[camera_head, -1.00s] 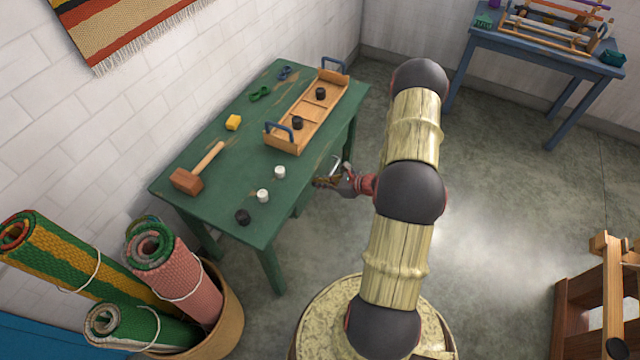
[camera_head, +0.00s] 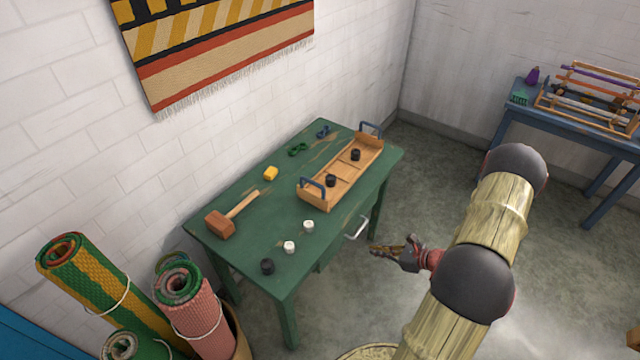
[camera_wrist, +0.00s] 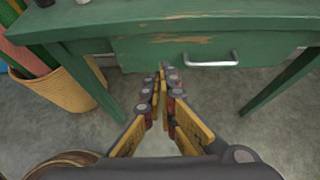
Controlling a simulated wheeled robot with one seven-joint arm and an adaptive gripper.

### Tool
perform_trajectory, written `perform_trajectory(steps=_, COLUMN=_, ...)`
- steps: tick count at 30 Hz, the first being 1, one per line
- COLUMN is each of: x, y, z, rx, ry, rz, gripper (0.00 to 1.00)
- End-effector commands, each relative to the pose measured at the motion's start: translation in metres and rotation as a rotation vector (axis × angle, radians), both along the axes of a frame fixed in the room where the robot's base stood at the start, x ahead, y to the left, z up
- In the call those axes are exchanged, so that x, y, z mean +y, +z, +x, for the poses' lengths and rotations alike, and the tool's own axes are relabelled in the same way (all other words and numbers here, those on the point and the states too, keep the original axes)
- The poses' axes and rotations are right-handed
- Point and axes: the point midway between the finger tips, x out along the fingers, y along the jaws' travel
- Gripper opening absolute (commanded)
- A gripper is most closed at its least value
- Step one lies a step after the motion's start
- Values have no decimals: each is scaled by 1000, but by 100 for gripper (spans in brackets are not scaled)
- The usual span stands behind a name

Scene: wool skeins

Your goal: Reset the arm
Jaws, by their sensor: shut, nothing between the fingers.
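My gripper (camera_head: 378,250) is in front of the green table (camera_head: 240,262), off its right side in the head view, and holds nothing. In the wrist view my gripper (camera_wrist: 162,72) has its fingertips together and points at the table's drawer front (camera_wrist: 150,52). The metal drawer handle (camera_wrist: 210,60) is a little beyond and to the right of the fingertips. The handle also shows in the head view (camera_head: 357,229), apart from the gripper. The drawer looks shut in the wrist view.
On the table are a wooden tray (camera_head: 336,186) holding black skeins, a mallet (camera_head: 222,223), a yellow block (camera_head: 271,173), white skeins (camera_head: 308,226) and a black skein (camera_head: 267,266). Rolled rugs (camera_head: 190,300) stand at left. A blue table (camera_head: 508,116) stands at right. Open floor lies between the tables.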

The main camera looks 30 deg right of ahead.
Motion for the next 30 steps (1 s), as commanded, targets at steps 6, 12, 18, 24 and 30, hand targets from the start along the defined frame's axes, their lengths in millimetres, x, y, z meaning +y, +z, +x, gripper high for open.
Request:
perform_trajectory(steps=6, x=2, y=-2, z=-2, rx=3, ry=13, rz=-7, gripper=0)
perform_trajectory(steps=12, x=42, y=-8, z=-26, rx=30, ry=166, rz=-8, gripper=0)
perform_trajectory(steps=18, x=82, y=20, z=-59, rx=41, ry=420, rz=-78, gripper=0)
perform_trajectory(steps=24, x=113, y=67, z=-78, rx=39, ry=715, rz=-219, gripper=0)
perform_trajectory(steps=30, x=141, y=124, z=-94, rx=33, ry=1056, rz=-423, gripper=0)
